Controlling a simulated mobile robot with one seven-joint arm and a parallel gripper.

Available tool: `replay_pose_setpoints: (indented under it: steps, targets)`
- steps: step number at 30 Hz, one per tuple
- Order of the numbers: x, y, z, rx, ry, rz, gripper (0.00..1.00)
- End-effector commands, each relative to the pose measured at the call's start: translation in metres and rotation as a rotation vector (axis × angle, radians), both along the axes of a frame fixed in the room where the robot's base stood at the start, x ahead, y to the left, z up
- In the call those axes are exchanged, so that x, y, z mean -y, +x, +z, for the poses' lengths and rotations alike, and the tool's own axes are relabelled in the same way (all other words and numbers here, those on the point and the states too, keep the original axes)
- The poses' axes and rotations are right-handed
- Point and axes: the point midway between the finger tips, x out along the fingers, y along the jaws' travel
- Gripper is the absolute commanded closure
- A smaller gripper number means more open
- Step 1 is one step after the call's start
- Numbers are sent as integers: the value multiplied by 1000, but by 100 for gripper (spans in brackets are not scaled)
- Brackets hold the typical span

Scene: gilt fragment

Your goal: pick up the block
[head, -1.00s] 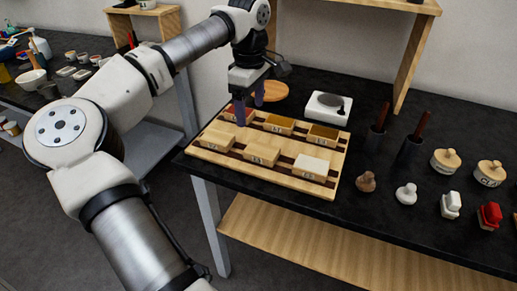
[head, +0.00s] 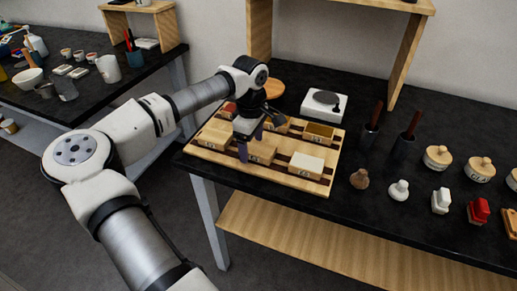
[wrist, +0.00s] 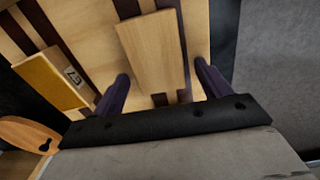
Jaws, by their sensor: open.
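Several blocks sit in two rows on a slatted wooden tray (head: 200,153) in the head view. A pale wood block (head: 264,153) is in the middle of the front row, partly hidden by my gripper (head: 250,149). My gripper is open and points down over this part of the tray. In the wrist view, a pale block (wrist: 148,50) lies ahead of the gap between my two fingers (wrist: 161,72), with one finger to each side. I cannot tell whether the fingers touch it. An ochre block (wrist: 50,80) with a label lies to the left there.
A white block (head: 307,164) is at the front right of the tray, and an amber block (head: 318,134) is behind it. A white scale-like device (head: 324,104) stands behind the tray. Dark cups with handles (head: 370,132) and small stamps (head: 398,190) stand to the right.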

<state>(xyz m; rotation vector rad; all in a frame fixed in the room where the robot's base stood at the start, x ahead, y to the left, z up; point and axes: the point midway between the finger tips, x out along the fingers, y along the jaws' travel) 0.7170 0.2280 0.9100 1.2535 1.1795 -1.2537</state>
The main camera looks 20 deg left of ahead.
Motion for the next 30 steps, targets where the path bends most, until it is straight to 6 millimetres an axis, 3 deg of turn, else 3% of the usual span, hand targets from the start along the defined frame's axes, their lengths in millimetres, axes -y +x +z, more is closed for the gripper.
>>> replay_pose_setpoints:
  steps: [4, 15, 24, 30]
  targets:
    - [0, 0, 0, 0, 0, 0, 25]
    - [0, 0, 0, 0, 0, 0, 73]
    - [0, 0, 3, 1, 0, 1, 73]
    - [-1, 1, 20, 2, 2, 2, 73]
